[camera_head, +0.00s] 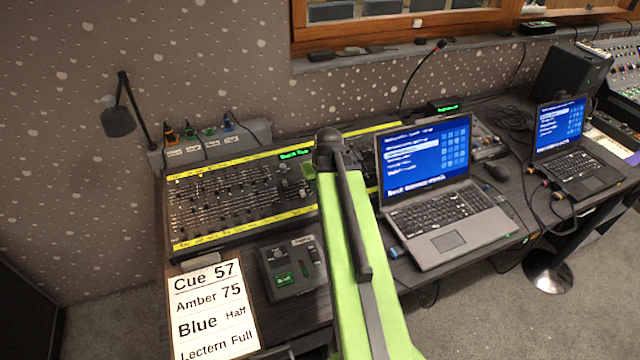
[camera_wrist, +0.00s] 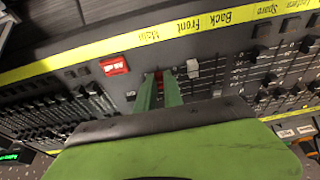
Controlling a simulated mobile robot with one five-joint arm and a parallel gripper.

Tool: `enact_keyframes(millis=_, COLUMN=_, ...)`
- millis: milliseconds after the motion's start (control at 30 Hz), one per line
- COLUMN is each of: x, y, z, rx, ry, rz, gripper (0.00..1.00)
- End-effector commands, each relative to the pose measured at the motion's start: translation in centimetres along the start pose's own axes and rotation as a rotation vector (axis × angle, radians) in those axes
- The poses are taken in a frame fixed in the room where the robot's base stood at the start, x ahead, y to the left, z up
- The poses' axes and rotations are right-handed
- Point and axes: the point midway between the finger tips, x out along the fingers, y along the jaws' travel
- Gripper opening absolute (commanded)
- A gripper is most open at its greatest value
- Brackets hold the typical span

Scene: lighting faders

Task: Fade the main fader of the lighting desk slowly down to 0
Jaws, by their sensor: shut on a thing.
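The lighting desk (camera_head: 236,190) is a dark panel with rows of sliders and yellow label strips, left of my green arm in the head view. In the wrist view the desk appears turned round, with the words Main, Front, Back and Spare on its yellow strip (camera_wrist: 150,34). My gripper (camera_wrist: 160,84) has its two green fingers closed around a red fader cap (camera_wrist: 159,78), near the Main label. The fingers partly cover the cap and its slot. A pale fader cap (camera_wrist: 192,68) stands just right of the fingers. In the head view my arm hides the fingertips and the red cap.
A red button block (camera_wrist: 114,66) lies left of the fingers. An open laptop (camera_head: 430,180) stands right of my arm. A small control box (camera_head: 292,267) and a cue sheet (camera_head: 213,312) lie in front of the desk. A lamp (camera_head: 118,117) stands behind left.

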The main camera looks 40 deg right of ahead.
Motion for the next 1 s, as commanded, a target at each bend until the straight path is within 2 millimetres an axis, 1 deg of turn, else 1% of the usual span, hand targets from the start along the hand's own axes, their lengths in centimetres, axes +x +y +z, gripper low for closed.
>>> enact_keyframes(millis=1000, x=-0.16, y=0.17, z=0.63, rx=0.000, ry=0.000, rz=0.004, gripper=0.00)
